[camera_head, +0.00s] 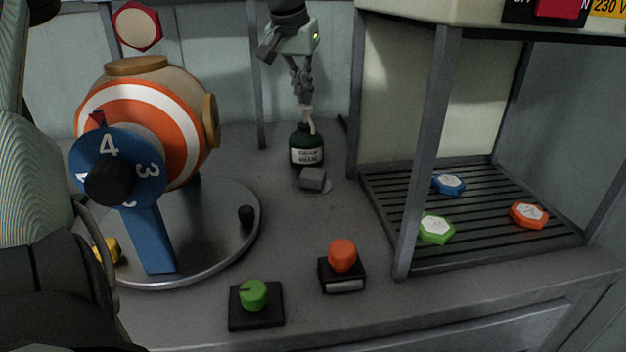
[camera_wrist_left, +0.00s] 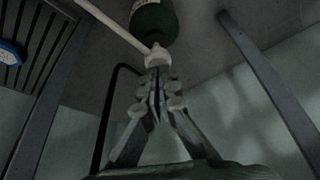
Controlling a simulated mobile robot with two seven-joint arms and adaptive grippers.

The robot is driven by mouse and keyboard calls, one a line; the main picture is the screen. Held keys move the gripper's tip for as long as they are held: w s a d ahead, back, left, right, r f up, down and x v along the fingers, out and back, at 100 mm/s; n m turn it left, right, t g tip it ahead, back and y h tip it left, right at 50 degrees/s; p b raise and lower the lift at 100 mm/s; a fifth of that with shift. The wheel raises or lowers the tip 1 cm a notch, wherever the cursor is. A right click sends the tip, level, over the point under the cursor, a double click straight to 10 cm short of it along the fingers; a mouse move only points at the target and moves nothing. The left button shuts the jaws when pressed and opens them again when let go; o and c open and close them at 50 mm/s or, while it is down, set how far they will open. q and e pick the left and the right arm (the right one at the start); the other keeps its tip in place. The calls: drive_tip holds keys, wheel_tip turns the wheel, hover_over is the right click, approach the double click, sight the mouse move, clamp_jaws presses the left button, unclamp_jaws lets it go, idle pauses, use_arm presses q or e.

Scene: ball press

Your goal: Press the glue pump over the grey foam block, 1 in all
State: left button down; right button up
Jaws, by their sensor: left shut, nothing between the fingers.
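The dark green glue bottle (camera_head: 306,157) with a white label stands upright at the middle back of the bench. Its pale pump (camera_head: 309,122) is on top. The grey foam block (camera_head: 312,180) lies just in front of the bottle on a small round patch. My left gripper (camera_head: 304,101) points down directly over the pump, shut and empty. In the left wrist view the shut fingertips (camera_wrist_left: 157,82) are right at the pump head (camera_wrist_left: 157,58), with the long nozzle running to the upper left and the green bottle (camera_wrist_left: 154,20) behind. I cannot tell whether they touch. My right gripper is not in view.
A striped ball press (camera_head: 185,115) on a round metal plate stands left. An orange button (camera_head: 342,255) and a green knob (camera_head: 253,294) are in front. At right, a framed booth has a slatted floor (camera_head: 480,250) with coloured hexagonal pieces. A post (camera_head: 426,150) stands right of the bottle.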

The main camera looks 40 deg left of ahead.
use_arm(q)
drive_tip(key=shift+f+b, duration=0.4)
drive_tip(key=shift+f, duration=0.6)
drive_tip(key=shift+r+p, duration=1.35)
drive_tip(key=shift+r, duration=0.15)
drive_tip(key=shift+r, duration=0.1)
wheel_tip(320, 180, up, 6)
drive_tip(key=shift+f, duration=0.1)
idle(0.3)
